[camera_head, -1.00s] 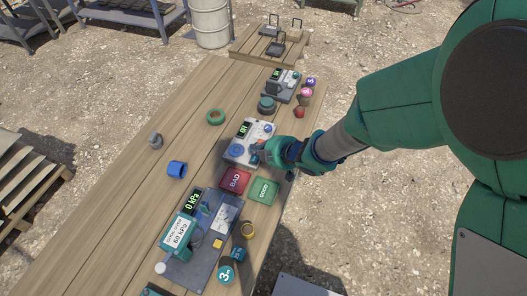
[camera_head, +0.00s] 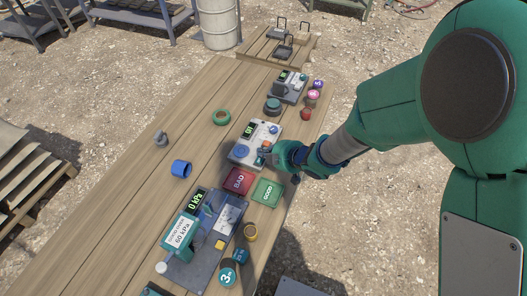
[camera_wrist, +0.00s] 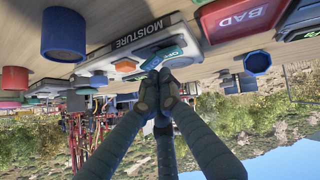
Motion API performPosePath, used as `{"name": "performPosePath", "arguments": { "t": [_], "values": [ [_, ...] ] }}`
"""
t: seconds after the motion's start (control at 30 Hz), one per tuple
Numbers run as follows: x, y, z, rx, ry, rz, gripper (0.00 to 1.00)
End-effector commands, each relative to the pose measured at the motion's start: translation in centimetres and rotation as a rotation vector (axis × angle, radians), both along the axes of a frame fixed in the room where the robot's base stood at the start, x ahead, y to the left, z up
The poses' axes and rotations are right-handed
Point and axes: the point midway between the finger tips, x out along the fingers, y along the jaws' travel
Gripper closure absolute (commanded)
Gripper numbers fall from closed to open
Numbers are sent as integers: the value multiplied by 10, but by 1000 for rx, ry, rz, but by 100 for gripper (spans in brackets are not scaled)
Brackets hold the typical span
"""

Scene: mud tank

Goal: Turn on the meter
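The meter is a pale grey-white box (camera_head: 242,154) on the wooden table, with a lit green display (camera_head: 248,131) and a blue round part (camera_head: 241,151). In the wrist view it shows upside down with the label MOISTURE (camera_wrist: 139,33) and an orange button-like part (camera_wrist: 125,65). My gripper (camera_wrist: 163,78) has its fingertips together at a small teal labelled piece (camera_wrist: 163,58) by the meter. I cannot tell whether they touch or pinch it. In the head view my gripper (camera_head: 268,155) is at the meter's near right edge.
A red BAD pad (camera_head: 239,181) and a green GOOD pad (camera_head: 267,192) lie beside the meter. A kPa device (camera_head: 205,245) stands nearer, another grey device (camera_head: 288,87) farther. A blue cup (camera_head: 181,169) and green ring (camera_head: 222,117) lie left, with bare table between.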

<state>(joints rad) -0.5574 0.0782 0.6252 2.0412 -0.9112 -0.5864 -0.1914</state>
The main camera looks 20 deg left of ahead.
Motion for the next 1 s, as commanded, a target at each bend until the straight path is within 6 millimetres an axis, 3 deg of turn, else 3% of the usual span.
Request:
{"name": "performPosePath", "arguments": {
  "t": [1.0],
  "values": [
    [5, -1, -3, -1, 86, 0, 100]
  ]
}}
